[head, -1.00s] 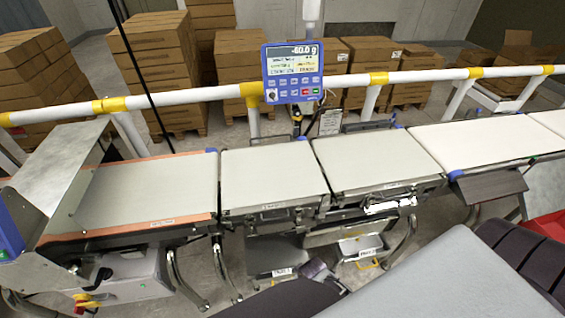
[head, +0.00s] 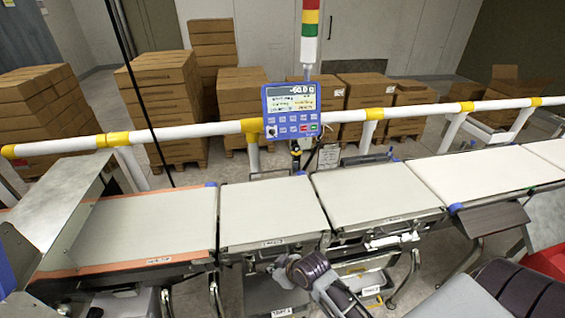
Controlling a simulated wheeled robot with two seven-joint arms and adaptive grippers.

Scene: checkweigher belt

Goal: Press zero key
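The blue weigher terminal (head: 291,112) stands behind the belts, in front of the white rail. Its display (head: 302,91) reads about -60.0 g above lines of small text. Below are rows of small keys (head: 292,122), including a red and a green one, with a dark round knob or switch at lower left. Key labels are too small to read, so I cannot pick out the zero key. A dark and silver part of my arm, apparently the right (head: 310,272), is below the middle belts, well apart from the terminal. Its fingertips are not distinguishable. My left gripper is out of view.
The weigh belts (head: 271,209) are empty and lie between me and the terminal. A white rail (head: 190,130) with yellow joints runs behind them. A metal guard (head: 62,215) stands at left. A red-yellow-green light (head: 311,20) rises above the terminal. Cartons (head: 160,90) stand behind.

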